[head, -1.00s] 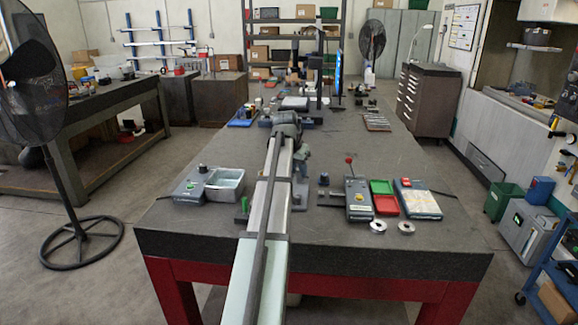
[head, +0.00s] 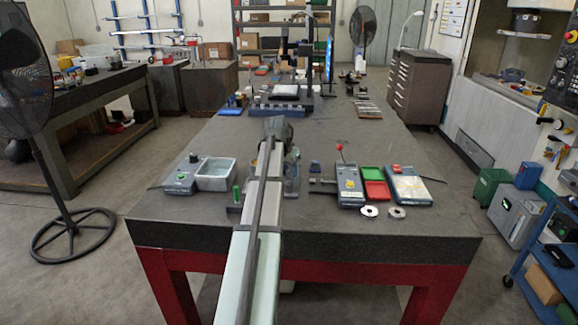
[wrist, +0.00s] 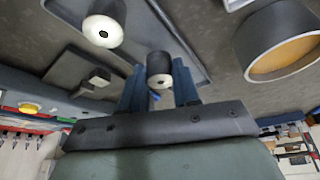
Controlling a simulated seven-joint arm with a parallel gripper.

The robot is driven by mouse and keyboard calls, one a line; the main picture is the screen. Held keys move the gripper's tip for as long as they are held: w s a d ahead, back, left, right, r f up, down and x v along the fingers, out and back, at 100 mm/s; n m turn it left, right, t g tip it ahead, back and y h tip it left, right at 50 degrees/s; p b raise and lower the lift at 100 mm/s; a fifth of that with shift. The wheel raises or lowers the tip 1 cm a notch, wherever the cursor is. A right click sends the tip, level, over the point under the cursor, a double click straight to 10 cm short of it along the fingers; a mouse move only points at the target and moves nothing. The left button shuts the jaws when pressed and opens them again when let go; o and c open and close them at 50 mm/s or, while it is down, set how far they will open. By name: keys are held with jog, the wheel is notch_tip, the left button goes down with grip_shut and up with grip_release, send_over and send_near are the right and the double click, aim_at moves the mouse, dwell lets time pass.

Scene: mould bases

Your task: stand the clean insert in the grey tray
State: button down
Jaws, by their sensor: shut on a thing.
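In the wrist view my gripper (wrist: 160,90) has its two blue fingers closed on a dark cylindrical insert (wrist: 158,63) with a pale ring at its near end. A similar insert (wrist: 103,30), dark with a white end and a hole, is apart from the fingers at the upper left. A dark grey tray (wrist: 188,50) with a raised rim lies behind both inserts. I cannot tell the held insert's height above it or whether they touch. In the head view my arm hides the fingers and the held insert. I cannot tell by sight which insert is clean.
A round dark cup with an orange inside (wrist: 285,50) is close on the right in the wrist view. In the head view a bath box (head: 215,176) is left of my arm; a red-lever box (head: 348,185), red tray (head: 376,191) and metal rings (head: 370,211) are right.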

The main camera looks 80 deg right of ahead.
jog(key=shift+f, duration=0.3)
jog(key=c, duration=0.7)
grip_release()
jog(key=shift+c, duration=0.2)
jog(key=v, duration=1.4)
jog(key=shift+d, duration=0.1)
